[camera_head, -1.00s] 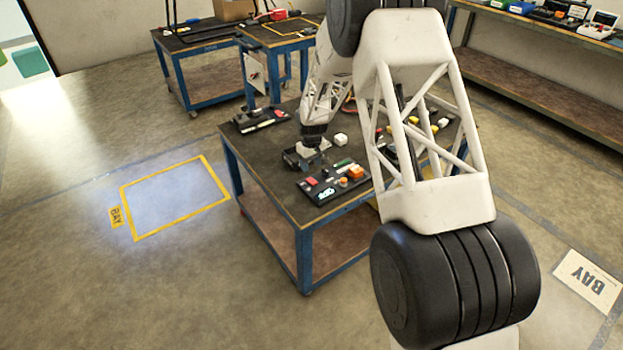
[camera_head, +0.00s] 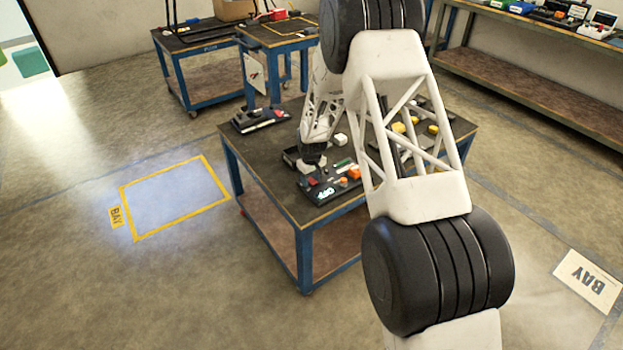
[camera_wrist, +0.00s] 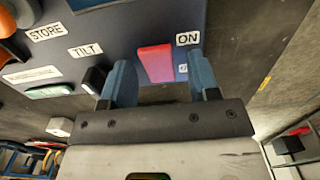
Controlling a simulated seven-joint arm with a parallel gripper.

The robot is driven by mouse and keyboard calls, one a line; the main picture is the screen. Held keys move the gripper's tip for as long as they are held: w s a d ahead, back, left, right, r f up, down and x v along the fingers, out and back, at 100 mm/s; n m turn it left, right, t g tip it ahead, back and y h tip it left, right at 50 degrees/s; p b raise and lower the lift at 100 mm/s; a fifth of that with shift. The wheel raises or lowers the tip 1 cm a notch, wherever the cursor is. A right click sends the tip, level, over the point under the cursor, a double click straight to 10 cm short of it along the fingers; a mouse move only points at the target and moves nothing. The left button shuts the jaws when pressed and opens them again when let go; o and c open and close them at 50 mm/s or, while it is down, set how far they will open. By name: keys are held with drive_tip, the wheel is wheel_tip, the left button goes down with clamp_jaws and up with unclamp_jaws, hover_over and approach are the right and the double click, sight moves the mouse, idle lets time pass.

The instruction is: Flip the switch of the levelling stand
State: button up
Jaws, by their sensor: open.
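The red switch (camera_wrist: 155,63) shows on a dark blue-grey panel (camera_wrist: 125,25) in the wrist view, with an ON label at its upper right. I take this panel to be the levelling stand's. My gripper (camera_wrist: 161,76) is open, its two blue fingers on either side of the red switch, with nothing held. Whether the fingers touch the switch or the panel, I cannot tell. In the head view the panel (camera_head: 325,192) lies near the table's front corner, with my gripper (camera_head: 308,172) over its left part. The arm partly hides it.
A black switch (camera_wrist: 95,78) beside a TILT label, a green part (camera_wrist: 50,90) and an orange knob (camera_wrist: 8,22) sit left of the red switch. The table (camera_head: 270,165) also bears a dark device (camera_head: 260,120) and yellow parts (camera_head: 398,128). The floor at left is clear.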

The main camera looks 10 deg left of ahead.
sight(314, 182)
drive_tip(key=c, duration=0.9)
drive_tip(key=shift+s+t+y, duration=0.1)
drive_tip(key=shift+t+y, duration=0.5)
drive_tip(key=o, duration=0.9)
drive_tip(key=shift+d, duration=0.1)
drive_tip(key=shift+r, duration=0.15)
drive_tip(key=shift+s+d+r, duration=0.1)
drive_tip(key=shift+r, duration=1.15)
drive_tip(key=shift+s+d+r, duration=0.15)
drive_tip(key=shift+r, duration=1.1)
drive_tip(key=shift+s+d+r, duration=0.1)
drive_tip(key=shift+r, duration=1.15)
